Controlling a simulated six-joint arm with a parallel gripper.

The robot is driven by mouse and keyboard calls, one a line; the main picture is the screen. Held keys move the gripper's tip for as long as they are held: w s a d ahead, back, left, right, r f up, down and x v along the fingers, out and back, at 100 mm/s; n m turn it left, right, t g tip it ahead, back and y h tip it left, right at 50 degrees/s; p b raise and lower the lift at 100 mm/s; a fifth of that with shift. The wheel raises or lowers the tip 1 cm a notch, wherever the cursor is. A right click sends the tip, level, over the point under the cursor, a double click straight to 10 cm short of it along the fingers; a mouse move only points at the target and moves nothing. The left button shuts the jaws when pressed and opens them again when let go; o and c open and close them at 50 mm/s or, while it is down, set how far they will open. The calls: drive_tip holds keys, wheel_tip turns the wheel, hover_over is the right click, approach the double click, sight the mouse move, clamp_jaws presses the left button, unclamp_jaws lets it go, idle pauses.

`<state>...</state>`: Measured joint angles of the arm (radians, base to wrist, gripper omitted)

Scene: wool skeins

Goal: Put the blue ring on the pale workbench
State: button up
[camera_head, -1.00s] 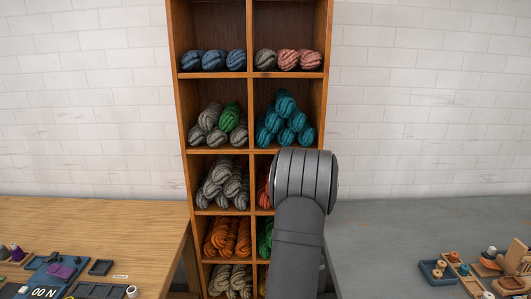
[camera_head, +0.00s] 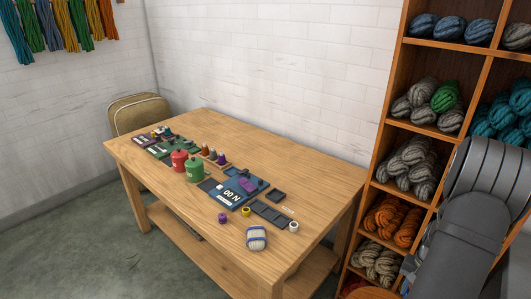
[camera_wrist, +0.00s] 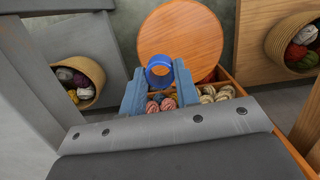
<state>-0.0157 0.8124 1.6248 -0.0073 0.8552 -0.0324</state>
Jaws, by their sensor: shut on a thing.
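The blue ring (camera_wrist: 149,74) shows in the wrist view, upright between the fingertips of my gripper (camera_wrist: 160,78). My gripper is shut on it, one blue-grey finger on each side. The ring is held in the air, above wool skeins and a round orange wooden top. The pale workbench (camera_head: 310,165) stands in the middle of the head view, left of the shelf.
The wool shelf (camera_head: 389,120) stands at the right. Baskets of wool (camera_wrist: 290,42) show in the wrist view.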

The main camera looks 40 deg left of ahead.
drive_tip(key=w+a+r+n+t+h, duration=0.1)
drive_tip(key=w+a+r+n, duration=0.15)
drive_tip(key=a+n, duration=0.75)
drive_tip(key=w+a+r+n+t+h, duration=0.1)
drive_tip(key=w+a+r+n, duration=0.15)
drive_tip(key=a+n, duration=0.65)
drive_tip(key=s+a+r+n+t+y, duration=0.1)
drive_tip(key=s+a+r+n, duration=0.3)
drive_tip(key=a, duration=0.5)
drive_tip(key=s+a+r+n, duration=0.1)
drive_tip(key=a+n, duration=0.6)
drive_tip(key=a, duration=0.1)
drive_tip(key=s+a+r+n+t+y, duration=0.1)
drive_tip(key=s+a+r+n, duration=0.3)
drive_tip(key=a, duration=0.5)
drive_tip(key=n, duration=0.1)
hover_over(259, 221)
drive_tip(key=f, duration=0.8)
drive_tip(key=shift+s+d+f, duration=0.1)
drive_tip(key=shift+s+d, duration=0.05)
drive_tip(key=shift+s, duration=0.15)
drive_tip(key=shift+f, duration=2.05)
drive_tip(key=shift+f, duration=0.15)
